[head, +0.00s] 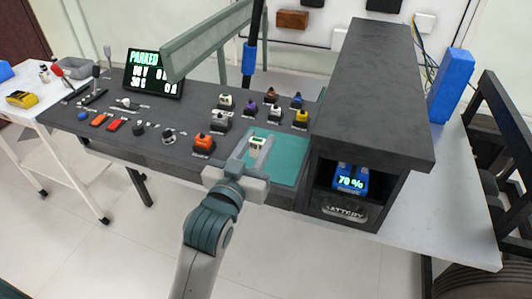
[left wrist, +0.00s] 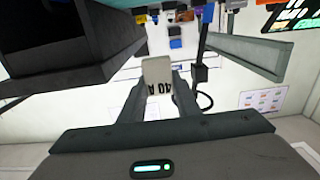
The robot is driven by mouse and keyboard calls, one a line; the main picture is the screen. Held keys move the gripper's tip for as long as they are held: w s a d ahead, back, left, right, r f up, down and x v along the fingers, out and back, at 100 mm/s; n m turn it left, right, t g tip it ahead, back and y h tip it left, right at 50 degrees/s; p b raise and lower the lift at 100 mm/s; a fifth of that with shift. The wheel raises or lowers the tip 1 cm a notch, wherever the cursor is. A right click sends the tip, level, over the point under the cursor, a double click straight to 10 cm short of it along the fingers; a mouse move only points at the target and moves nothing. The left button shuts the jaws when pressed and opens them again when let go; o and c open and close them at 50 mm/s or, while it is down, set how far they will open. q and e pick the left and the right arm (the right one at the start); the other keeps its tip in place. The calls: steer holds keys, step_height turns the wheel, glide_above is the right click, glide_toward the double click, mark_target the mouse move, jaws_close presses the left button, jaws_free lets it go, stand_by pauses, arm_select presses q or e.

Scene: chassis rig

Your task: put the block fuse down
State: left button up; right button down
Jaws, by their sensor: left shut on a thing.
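My left gripper (head: 247,163) is shut on the block fuse (head: 257,143), a small pale block. In the head view it is over the teal mat (head: 286,170) on the dark console; I cannot tell whether the fuse touches the mat. In the left wrist view the fuse (left wrist: 157,72) stands between the fingertips of the gripper (left wrist: 157,98), with "40 A" on its face. The console's fuse holders (head: 272,97) sit behind the gripper, with coloured fuses in several of them. My right gripper is in neither view.
A battery bay (head: 350,178) reading 70 % is right of the mat, under a dark raised box (head: 372,90). A grey-green beam (head: 205,50) spans above the console's back. A display (head: 155,75) reads PARKED. Switches and knobs fill the left side. A white cart (head: 60,110) stands left.

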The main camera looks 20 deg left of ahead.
arm_select(q)
steer(key=w+f, duration=0.1)
steer(key=w, duration=0.2)
steer(key=w+f, duration=0.2)
steer(key=w, duration=0.1)
steer(key=w+a+f, duration=0.1)
steer(key=w+f, duration=0.1)
steer(key=shift+w+f, duration=0.15)
steer(key=shift+w, duration=0.25)
steer(key=shift+f, duration=2)
steer(key=shift+d+f, duration=0.1)
steer(key=shift+f, duration=0.05)
steer(key=o, duration=1.1)
